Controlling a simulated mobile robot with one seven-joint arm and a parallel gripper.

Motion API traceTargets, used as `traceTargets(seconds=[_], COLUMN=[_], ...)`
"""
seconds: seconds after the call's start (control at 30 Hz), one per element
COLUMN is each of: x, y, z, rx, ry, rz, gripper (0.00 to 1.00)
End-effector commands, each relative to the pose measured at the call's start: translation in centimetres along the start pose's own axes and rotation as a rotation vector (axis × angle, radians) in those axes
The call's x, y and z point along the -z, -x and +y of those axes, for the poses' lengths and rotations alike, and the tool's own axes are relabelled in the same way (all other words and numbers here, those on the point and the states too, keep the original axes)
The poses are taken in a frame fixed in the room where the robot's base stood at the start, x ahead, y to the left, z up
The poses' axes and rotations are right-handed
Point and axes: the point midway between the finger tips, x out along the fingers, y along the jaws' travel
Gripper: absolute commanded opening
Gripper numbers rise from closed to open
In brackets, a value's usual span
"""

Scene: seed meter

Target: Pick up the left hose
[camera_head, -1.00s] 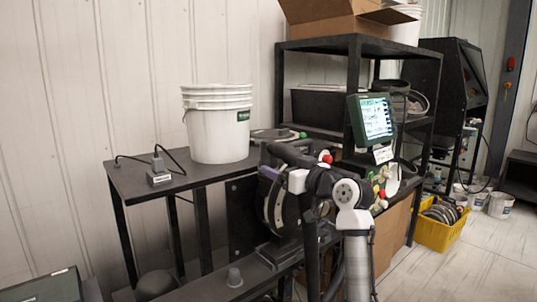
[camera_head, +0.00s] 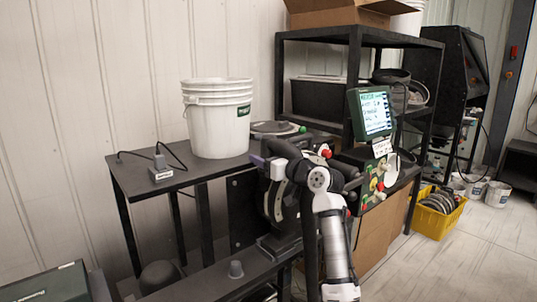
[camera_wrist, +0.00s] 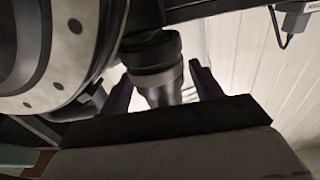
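The seed meter (camera_head: 275,205) is a dark round housing with a pale rim, mounted at the front of the bench. A thick black hose (camera_head: 308,235) arches over beside it and runs down in front, partly covered by my arm. My gripper (camera_head: 258,161) is at the upper left of the meter; only a purple finger shows clearly. In the wrist view my gripper (camera_wrist: 163,92) has its two dark fingers apart, with a dark-collared, grey-ended hose piece (camera_wrist: 155,55) between them. Light gaps show beside it, and contact is not visible. The meter's rim (camera_wrist: 60,50) is close on the left.
A white bucket (camera_head: 215,125) and a small cabled box (camera_head: 164,172) stand on the dark bench (camera_head: 140,180). A monitor (camera_head: 372,113) and control panel (camera_head: 378,190) are to the right. A shelf (camera_head: 400,44) stands behind. A yellow crate (camera_head: 436,222) is on the floor.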

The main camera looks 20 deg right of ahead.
Motion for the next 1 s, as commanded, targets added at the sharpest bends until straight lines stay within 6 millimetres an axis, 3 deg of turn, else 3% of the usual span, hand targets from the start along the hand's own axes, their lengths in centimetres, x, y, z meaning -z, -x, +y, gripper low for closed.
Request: traceTargets(seconds=[0.03,0.3,0.67,1.0], x=[0.0,0.0,0.7,5.5], y=[0.0,0.0,0.0,0.0], z=[0.0,0.0,0.0,-0.1], rx=[0.000,0.000,0.000,0.002], ry=[0.000,0.000,0.001,0.001], rz=[0.000,0.000,0.001,0.003], gripper=[0.58,0.23,0.23,0.23])
